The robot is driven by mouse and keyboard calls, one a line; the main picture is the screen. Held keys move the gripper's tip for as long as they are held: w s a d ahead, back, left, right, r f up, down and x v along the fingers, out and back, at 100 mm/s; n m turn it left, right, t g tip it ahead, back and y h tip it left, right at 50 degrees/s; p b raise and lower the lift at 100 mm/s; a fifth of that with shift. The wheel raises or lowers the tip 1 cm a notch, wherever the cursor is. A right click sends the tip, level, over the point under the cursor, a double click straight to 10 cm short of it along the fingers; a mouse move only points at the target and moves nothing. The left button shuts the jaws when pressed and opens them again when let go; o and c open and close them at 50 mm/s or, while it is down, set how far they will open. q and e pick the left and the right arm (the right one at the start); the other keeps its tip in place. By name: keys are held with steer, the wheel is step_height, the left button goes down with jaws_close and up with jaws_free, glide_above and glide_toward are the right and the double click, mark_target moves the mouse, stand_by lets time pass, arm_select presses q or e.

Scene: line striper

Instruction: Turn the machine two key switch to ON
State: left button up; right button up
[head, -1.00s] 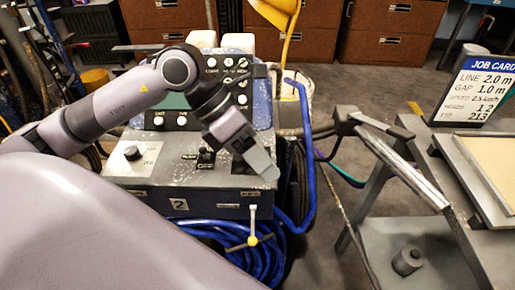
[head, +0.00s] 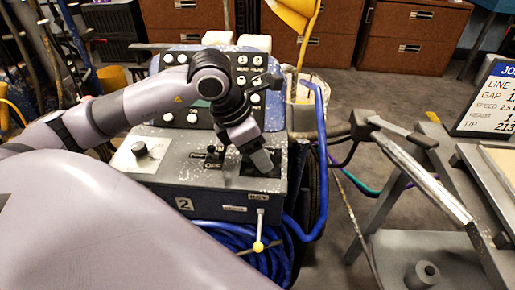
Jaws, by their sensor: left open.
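Machine two is the grey box (head: 232,188) with a "2" plate on its front, in the middle of the head view. A small "KEY" label (head: 258,197) sits on its front upper edge at the right. My left gripper (head: 263,166) points down over a dark plate (head: 245,170) on the right of the box's top, just behind that label. The key switch cannot be made out; the gripper covers that spot. I cannot tell whether the fingers touch anything, and no held object shows. My right gripper is not in view.
A dark switch (head: 215,151) with an "OFF" label stands left of the gripper, and a round knob (head: 140,149) farther left. A button panel (head: 250,85) rises behind. A blue hose (head: 321,150) and a grey handlebar (head: 410,165) lie to the right.

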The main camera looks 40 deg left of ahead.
arm_select(q)
steer(key=c, duration=1)
steer(key=shift+c, duration=0.2)
steer(key=shift+w+m+h+b, duration=0.1)
steer(key=shift+m+h+b, duration=0.4)
steer(key=shift+m, duration=0.5)
steer(key=m+g+b, duration=0.1)
steer(key=m, duration=0.1)
steer(key=shift+a+m, duration=0.1)
steer(key=shift+m, duration=0.2)
steer(key=m, duration=0.1)
steer(key=m+g, duration=0.1)
steer(key=m, duration=0.1)
steer(key=shift+w+m+g+h+b, duration=0.2)
steer(key=shift+m+g+h+b, duration=0.1)
steer(key=shift+h+b, duration=0.1)
steer(key=shift+w+m+g, duration=0.1)
steer(key=shift+m+g, duration=0.6)
steer(key=shift+m, duration=1.1)
steer(key=o, duration=1)
